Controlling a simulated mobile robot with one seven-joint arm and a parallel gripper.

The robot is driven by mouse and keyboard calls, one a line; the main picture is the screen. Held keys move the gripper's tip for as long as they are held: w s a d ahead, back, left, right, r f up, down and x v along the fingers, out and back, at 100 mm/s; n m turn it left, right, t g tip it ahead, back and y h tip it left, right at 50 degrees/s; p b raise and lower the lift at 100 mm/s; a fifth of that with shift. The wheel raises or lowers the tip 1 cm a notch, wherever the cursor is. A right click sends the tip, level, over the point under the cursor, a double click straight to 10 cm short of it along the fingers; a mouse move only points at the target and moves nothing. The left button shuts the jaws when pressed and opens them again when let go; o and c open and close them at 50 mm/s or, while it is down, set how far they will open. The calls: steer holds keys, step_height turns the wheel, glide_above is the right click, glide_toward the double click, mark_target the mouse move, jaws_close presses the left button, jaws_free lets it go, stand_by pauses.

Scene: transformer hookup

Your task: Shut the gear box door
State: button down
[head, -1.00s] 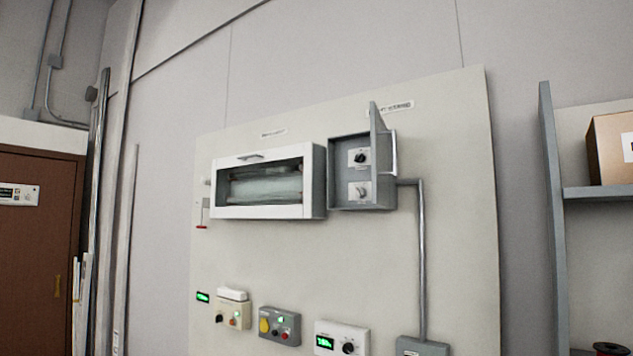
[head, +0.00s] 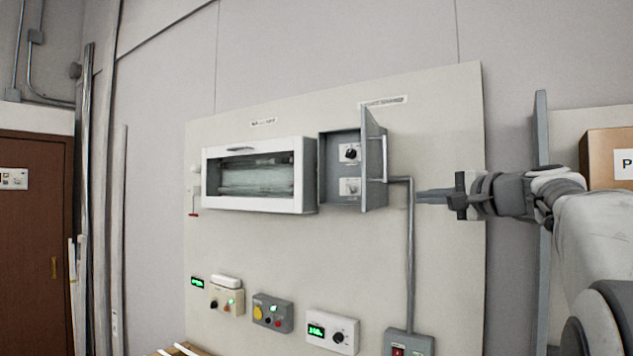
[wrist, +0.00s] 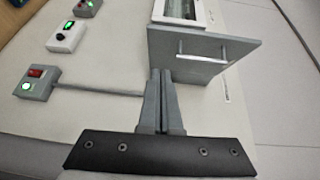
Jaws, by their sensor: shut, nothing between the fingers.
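A white-framed glass-fronted cabinet (head: 258,176) sits left of the gear box. A vertical conduit (head: 410,260) runs down beside it to a grey switch box (head: 408,343). Several control boxes line the lower panel. A shelf with a cardboard box (head: 606,160) stands at right.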

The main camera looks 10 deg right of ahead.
steer(key=r, duration=0.2)
steer(key=p, duration=0.4)
glide_toward(368, 190)
steer(key=w+d, duration=0.2)
steer(key=w, duration=0.1)
steer(key=w+a, duration=0.2)
steer(key=a, duration=0.1)
steer(key=shift+p, duration=0.4)
steer(key=shift+w+a+f, duration=0.1)
steer(key=shift+w+a, duration=0.1)
steer(key=shift+a, duration=0.15)
steer(key=shift+a, duration=0.1)
